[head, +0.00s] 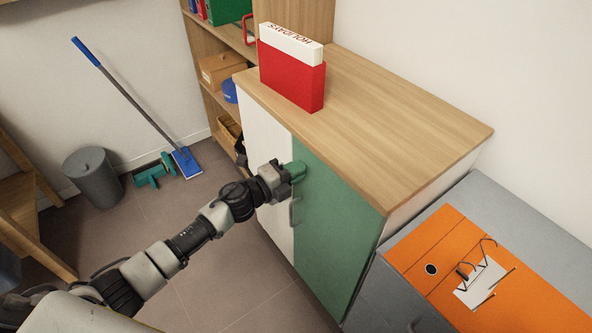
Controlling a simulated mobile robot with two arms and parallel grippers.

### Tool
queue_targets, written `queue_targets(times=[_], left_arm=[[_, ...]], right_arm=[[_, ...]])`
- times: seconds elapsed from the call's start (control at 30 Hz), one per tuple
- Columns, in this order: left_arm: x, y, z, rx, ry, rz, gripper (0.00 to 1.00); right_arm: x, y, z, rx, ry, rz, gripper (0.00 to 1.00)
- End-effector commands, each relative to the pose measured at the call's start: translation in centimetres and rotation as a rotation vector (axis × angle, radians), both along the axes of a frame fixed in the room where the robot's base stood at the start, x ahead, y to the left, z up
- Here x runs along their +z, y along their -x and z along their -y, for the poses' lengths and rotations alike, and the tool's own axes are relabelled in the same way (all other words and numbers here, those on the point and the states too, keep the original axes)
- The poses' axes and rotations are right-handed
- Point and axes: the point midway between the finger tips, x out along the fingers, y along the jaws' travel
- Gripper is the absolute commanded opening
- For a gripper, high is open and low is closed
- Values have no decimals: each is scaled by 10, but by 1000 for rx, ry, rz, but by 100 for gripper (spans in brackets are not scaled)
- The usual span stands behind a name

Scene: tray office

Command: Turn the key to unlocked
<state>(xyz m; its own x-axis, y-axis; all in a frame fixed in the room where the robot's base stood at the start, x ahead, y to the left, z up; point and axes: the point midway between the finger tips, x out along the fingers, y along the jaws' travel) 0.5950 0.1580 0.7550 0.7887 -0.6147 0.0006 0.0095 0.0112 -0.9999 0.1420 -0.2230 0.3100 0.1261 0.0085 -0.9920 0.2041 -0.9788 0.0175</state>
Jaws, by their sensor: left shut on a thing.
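The cabinet has a white left door (280,226) and a green right door (338,228), both shut. My left gripper (294,173) is at the upper edge of the green door, close to where the two doors meet. It is shut on the key there. The key is hidden by the gripper, so I cannot tell which way it is turned. A small door handle (293,211) shows just below the gripper. My right gripper is not in view.
A red box file (291,78) stands on the cabinet's wooden top (390,122). A shelf (222,92) stands behind the cabinet. A bin (93,177) and a blue mop (186,162) are at the back left. The floor before the cabinet is clear.

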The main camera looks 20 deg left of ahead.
Motion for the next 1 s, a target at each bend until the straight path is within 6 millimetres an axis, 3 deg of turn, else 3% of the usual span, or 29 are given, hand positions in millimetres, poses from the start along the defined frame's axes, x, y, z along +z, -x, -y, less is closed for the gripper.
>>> queue_targets(times=[0.1, 0.13, 0.3, 0.67, 1.0], left_arm=[[-1, 1, 0, -2, -4, 0, 0], [-1, 1, 0, -2, -4, 0, 13], [-1, 1, 0, -2, -2, 0, 35], [-2, 7, -6, 0, -2, -2, 35], [-3, 59, -45, 0, -3, -4, 35]], right_arm=[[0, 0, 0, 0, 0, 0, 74], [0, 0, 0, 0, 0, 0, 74], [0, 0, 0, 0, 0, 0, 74], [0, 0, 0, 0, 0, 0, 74], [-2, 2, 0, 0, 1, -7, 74]])
